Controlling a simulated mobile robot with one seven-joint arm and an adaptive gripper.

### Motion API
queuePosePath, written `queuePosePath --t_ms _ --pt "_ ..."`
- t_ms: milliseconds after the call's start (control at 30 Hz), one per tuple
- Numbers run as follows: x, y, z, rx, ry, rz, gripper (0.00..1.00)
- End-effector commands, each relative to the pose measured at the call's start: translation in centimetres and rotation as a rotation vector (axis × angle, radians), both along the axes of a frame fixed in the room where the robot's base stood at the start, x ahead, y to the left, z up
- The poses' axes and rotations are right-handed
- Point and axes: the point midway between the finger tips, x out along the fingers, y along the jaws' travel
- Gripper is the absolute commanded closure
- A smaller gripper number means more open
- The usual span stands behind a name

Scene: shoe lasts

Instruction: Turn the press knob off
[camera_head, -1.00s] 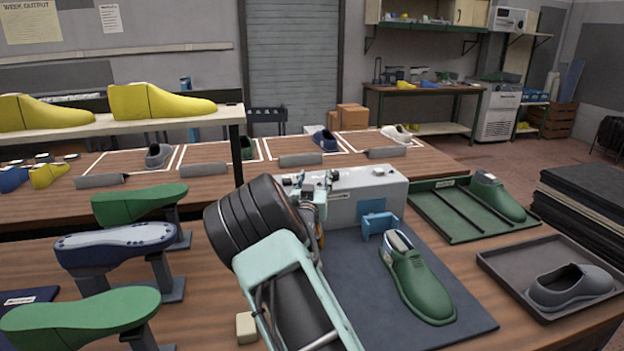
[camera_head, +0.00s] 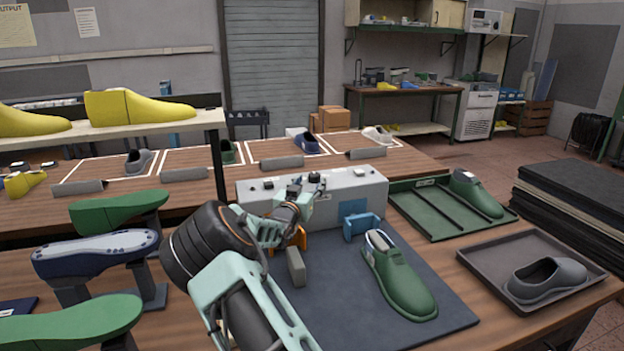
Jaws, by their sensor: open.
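The press (camera_head: 345,204) is a light grey box at the back of the dark mat, with a blue part (camera_head: 361,222) on its front. Small dark controls (camera_head: 268,184) sit along its top; I cannot tell which is the knob or how it is set. My gripper (camera_head: 306,186) is open at the press's top edge, left of the middle. Its fingers overlap a dark control there, and I cannot tell whether they touch it. My wrist and fingers hide part of the press's front left. A green shoe (camera_head: 398,277) stands on the mat in front of the press.
A grey block (camera_head: 296,267) stands on the mat (camera_head: 340,310) beside my arm. A green tray (camera_head: 440,229) and a grey tray (camera_head: 488,270) with a grey shoe (camera_head: 546,279) lie to the right. Green lasts (camera_head: 118,211) on stands are to the left.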

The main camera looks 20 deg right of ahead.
Motion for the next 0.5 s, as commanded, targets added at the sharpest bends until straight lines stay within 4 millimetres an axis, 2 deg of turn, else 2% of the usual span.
queuePosePath --t_ms 200,500 --pt "2.0 -1.4 0.0 0.000 0.000 -0.001 0.54" --pt "2.6 -1.8 0.0 0.000 0.000 -0.001 0.54"
